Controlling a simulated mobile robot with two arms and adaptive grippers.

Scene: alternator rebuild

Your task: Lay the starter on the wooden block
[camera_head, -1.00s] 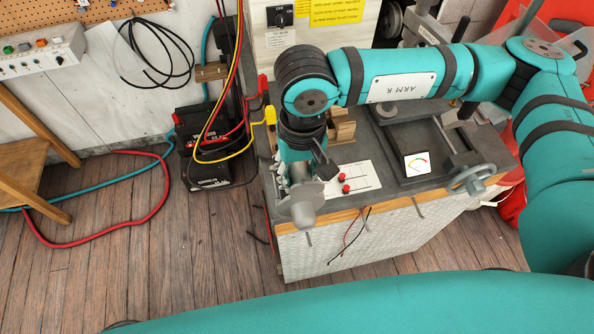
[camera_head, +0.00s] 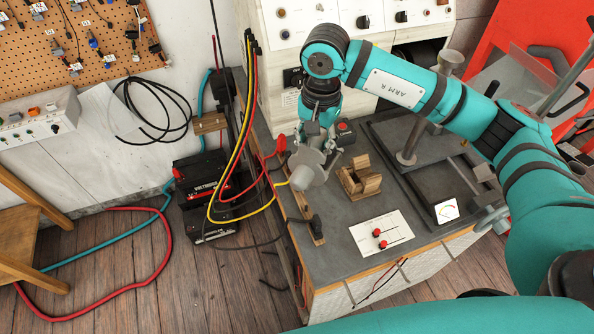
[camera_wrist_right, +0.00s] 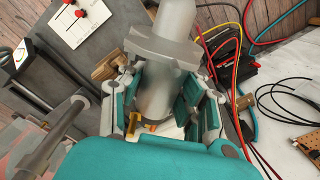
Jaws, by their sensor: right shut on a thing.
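The starter (camera_head: 308,172) is a grey metal cylinder with a wider flange and a narrower nose. My right gripper (camera_head: 318,140) is shut around its body and holds it nose-down toward the viewer, over the left part of the bench. In the right wrist view the starter (camera_wrist_right: 170,45) sits between the teal fingers of the gripper (camera_wrist_right: 168,88). The wooden block (camera_head: 360,180), a notched cradle, stands on the bench just right of the starter, apart from it. It shows partly behind the gripper in the wrist view (camera_wrist_right: 108,66). My left gripper is out of view.
A white panel with red terminals (camera_head: 381,234) lies in front of the block. Red, yellow and black cables (camera_head: 240,130) hang at the bench's left edge, close to the starter. A press stand (camera_head: 408,150) is at the right. A small box with a red button (camera_head: 345,132) stands behind.

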